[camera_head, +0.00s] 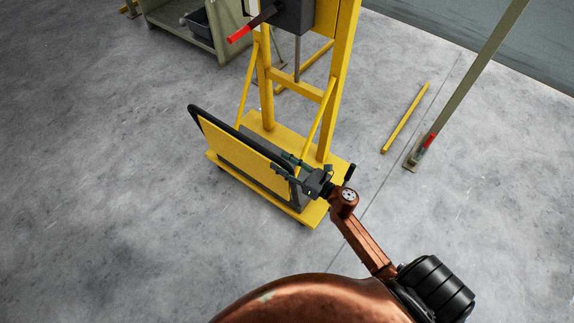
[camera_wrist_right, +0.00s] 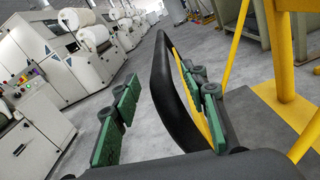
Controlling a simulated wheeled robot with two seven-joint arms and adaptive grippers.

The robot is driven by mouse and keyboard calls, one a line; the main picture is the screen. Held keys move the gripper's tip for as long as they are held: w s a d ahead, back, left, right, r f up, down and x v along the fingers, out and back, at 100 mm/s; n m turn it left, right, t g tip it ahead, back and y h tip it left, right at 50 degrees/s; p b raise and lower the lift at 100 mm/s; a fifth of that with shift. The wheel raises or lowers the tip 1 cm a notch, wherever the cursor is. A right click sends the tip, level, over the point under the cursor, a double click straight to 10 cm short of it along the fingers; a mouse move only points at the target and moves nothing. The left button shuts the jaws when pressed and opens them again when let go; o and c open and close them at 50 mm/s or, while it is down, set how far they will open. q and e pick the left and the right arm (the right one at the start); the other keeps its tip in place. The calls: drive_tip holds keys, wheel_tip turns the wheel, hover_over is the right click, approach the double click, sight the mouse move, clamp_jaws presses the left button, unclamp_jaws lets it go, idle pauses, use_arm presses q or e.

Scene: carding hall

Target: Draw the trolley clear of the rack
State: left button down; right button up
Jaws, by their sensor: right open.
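The yellow trolley (camera_head: 318,214) stands on the floor in the middle of the head view, with a flat base, a tall mast and a yellow front panel (camera_head: 236,156). A black bar (camera_head: 226,125) runs along the panel's top edge; it also shows in the right wrist view (camera_wrist_right: 168,90). My right gripper (camera_head: 283,164) is at the right end of this bar. Its green-padded fingers are open, one on each side of the bar, with a gap visible on the left side. My left gripper is not in view.
A grey-green rack (camera_head: 166,24) with a dark bin stands behind at upper left. A post (camera_head: 470,78) with a red-marked foot and a yellow floor bar (camera_head: 405,118) are on the right. White machines (camera_wrist_right: 50,55) line the left in the wrist view. Floor left of the trolley is clear.

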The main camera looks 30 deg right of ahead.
sight(270, 155)
drive_tip(key=x, duration=0.4)
drive_tip(key=shift+b+x, duration=0.3)
drive_tip(key=shift+x, duration=0.45)
drive_tip(key=shift+c, duration=1.4)
drive_tip(key=c, duration=0.8)
clamp_jaws()
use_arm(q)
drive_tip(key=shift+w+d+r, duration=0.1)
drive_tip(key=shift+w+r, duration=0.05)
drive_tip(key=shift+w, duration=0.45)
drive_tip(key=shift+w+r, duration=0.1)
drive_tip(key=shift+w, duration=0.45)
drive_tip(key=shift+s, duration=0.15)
